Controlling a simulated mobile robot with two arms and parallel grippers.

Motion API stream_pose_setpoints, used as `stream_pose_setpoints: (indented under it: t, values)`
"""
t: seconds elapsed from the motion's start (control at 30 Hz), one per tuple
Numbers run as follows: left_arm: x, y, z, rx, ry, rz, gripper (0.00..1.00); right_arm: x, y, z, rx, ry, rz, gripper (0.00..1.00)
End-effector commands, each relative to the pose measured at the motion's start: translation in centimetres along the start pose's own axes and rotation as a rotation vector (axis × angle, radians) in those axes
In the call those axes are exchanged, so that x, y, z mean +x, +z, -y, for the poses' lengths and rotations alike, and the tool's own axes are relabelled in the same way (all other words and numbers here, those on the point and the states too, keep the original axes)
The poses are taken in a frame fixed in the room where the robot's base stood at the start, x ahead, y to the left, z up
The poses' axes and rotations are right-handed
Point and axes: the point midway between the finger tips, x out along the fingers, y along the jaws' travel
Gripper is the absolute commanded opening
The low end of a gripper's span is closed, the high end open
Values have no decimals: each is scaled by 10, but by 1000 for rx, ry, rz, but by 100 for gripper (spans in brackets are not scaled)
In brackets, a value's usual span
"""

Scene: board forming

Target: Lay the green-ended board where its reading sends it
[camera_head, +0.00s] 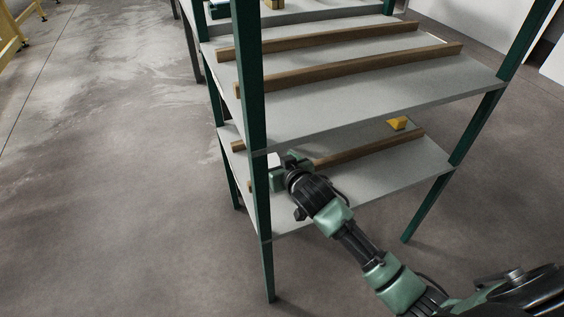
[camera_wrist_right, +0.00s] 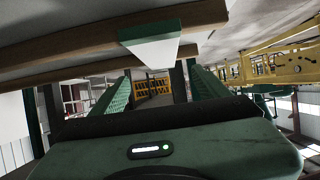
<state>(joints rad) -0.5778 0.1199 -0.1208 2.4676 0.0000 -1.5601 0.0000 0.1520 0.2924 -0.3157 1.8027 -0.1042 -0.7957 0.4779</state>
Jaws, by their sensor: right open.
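A white piece with a green edge (camera_wrist_right: 152,48) shows in the right wrist view, just beyond and above my open fingers and in front of a brown rail. It looks like the green-ended board, but only part of it shows. In the head view a small white patch (camera_head: 274,159) beside my right gripper (camera_head: 279,174) may be the same piece. My right gripper reaches in over the lower shelf (camera_head: 385,172), near its left end, partly behind the front post. In the wrist view its jaws (camera_wrist_right: 157,80) are apart with nothing visible between them. My left gripper is not in view.
Two brown rails (camera_head: 345,68) run along the upper shelf (camera_head: 390,96), close above my arm. Another rail (camera_head: 370,148) and a yellow block (camera_head: 398,123) are on the lower shelf. A dark green post (camera_head: 252,100) stands beside my gripper. The floor at left (camera_head: 110,190) is clear.

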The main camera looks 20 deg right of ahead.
Motion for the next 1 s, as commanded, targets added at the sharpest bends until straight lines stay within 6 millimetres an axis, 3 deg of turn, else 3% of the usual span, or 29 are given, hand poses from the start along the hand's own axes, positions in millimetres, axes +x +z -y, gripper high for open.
stream_pose_setpoints:
  t: [0.03,0.1,0.3,0.87,1.0]
  values:
    - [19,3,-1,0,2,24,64,-12,-1,0,0,-1,1,76]
    - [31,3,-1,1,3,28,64,-25,-1,0,0,-1,1,76]
    - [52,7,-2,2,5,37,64,-45,-1,0,-1,0,-1,76]
    - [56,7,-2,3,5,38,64,-48,0,0,-1,0,0,76]
    - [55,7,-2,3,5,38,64,-60,22,2,-3,5,59,76]
